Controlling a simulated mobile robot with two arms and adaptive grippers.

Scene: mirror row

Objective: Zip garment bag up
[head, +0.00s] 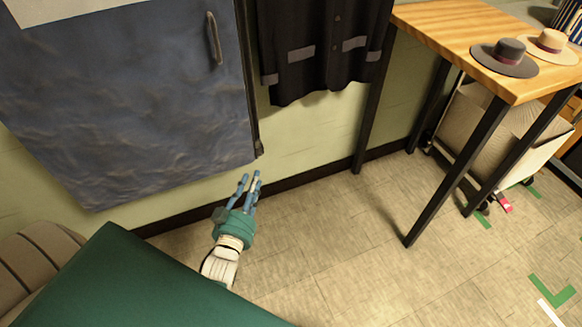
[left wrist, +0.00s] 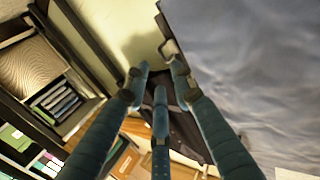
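The blue-grey garment bag (head: 130,100) hangs against the wall at the left of the head view. A dark strip runs down its right edge to a small dark zip pull (head: 258,149) at the lower right corner. My left gripper (head: 251,178) is just below this pull, its fingers spread and pointing up at it, apparently empty. In the left wrist view, the bag (left wrist: 245,60) fills the upper right and the pull (left wrist: 169,48) shows just beyond the open fingertips (left wrist: 159,75). My right gripper is not in view.
A dark jacket (head: 320,45) hangs right of the bag. A wooden table (head: 450,35) with black legs stands at the right, bearing a dark hat (head: 504,57) and a tan hat (head: 551,46). A white cart (head: 500,125) stands under it. The floor between is clear.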

